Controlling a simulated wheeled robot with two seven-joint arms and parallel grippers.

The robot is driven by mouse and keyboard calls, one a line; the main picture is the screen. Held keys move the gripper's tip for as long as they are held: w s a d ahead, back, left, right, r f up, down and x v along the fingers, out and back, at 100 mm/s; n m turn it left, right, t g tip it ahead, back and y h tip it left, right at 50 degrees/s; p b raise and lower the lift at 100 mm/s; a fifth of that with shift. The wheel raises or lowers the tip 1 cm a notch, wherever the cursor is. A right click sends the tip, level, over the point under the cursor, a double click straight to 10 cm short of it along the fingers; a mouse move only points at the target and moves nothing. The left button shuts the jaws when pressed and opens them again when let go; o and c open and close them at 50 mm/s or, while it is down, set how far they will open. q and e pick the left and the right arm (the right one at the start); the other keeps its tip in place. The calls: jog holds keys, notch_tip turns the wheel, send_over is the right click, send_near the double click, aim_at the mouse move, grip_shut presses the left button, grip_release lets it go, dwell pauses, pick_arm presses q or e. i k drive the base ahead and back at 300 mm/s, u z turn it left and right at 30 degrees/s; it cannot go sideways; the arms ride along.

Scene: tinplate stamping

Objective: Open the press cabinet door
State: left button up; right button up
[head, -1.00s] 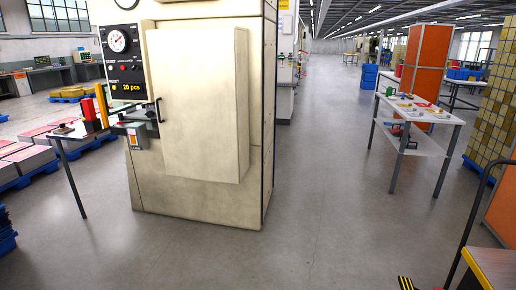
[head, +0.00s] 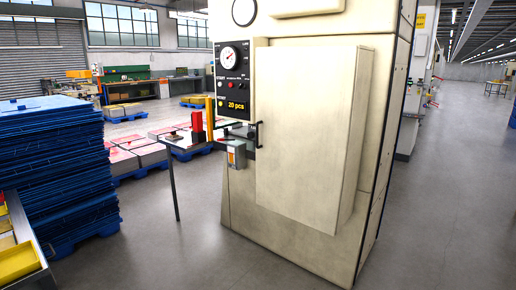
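The press cabinet (head: 230,190) is a tall cream machine in the middle of the head view. Its door (head: 306,130) is a large cream panel on the front and looks shut. A dark vertical handle (head: 258,134) sits at the door's left edge. A black control panel (head: 232,75) with a round gauge and a "20 pcs" display is left of the door. Neither of my grippers shows in the head view.
A small side table (head: 180,147) with red and yellow blocks stands left of the press. A metal cart (head: 30,240) with yellow bins is at the lower left. The floor (head: 180,250) before the press is clear.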

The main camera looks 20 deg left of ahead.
aim_at(304, 95)
jog(key=u, duration=1.2)
jog(key=i, duration=1.55)
jog(key=u, duration=0.6)
